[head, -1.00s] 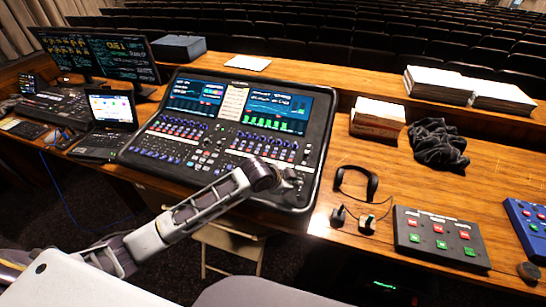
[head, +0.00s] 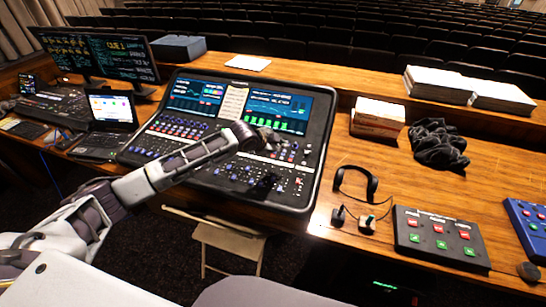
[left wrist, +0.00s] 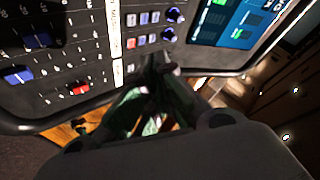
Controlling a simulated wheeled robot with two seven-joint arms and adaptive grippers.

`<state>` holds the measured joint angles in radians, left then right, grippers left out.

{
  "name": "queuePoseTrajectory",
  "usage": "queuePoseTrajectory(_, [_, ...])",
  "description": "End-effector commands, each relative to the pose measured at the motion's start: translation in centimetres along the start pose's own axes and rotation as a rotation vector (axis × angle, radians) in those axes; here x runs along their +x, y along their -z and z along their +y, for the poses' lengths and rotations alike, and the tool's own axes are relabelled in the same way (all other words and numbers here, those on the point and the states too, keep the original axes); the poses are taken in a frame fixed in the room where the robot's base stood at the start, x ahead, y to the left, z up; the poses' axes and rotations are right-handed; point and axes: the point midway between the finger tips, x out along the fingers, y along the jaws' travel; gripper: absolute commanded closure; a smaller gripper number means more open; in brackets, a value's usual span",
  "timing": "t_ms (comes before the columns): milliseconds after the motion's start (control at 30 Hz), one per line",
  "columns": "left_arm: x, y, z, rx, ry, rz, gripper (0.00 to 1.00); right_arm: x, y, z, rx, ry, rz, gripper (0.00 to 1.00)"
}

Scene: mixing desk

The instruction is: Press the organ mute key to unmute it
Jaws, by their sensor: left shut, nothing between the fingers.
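The mixing console (head: 318,140) stands on the wooden desk with two lit screens and rows of knobs, faders and keys. My left gripper (head: 268,137) is over its right half, just below the right screen (head: 275,108). In the left wrist view the gripper (left wrist: 160,62) is shut and empty, its tips close to a cluster of small keys. One key there is red (left wrist: 131,43), beside a white label strip (left wrist: 116,45). I cannot read which key is the organ mute key, nor tell whether the tips touch the panel. My right gripper is out of view.
Black headphones (head: 357,184) and a button box (head: 440,237) lie right of the console. A laptop (head: 110,125) and monitors stand left. A white box (head: 377,118) and dark cloth (head: 438,145) are farther back. A folding chair (head: 225,240) stands below the desk.

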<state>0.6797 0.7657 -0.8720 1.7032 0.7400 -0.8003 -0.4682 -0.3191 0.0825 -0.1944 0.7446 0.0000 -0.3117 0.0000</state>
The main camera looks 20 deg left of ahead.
Motion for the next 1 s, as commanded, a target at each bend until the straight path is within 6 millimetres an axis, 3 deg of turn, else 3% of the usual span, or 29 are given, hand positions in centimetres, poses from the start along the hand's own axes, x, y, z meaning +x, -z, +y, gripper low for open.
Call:
queuePoseTrajectory(100, [-0.3,-0.7,-2.2,0.014,0.023,-0.004,1.0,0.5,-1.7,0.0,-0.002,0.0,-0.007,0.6])
queuePoseTrajectory(300, [-0.6,-1.2,-4.2,0.025,0.045,-0.004,1.0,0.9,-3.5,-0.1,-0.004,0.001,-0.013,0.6])
queuePoseTrajectory(1000, [-0.3,-1.6,-4.4,0.027,0.049,-0.004,1.0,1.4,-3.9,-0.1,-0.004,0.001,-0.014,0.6])
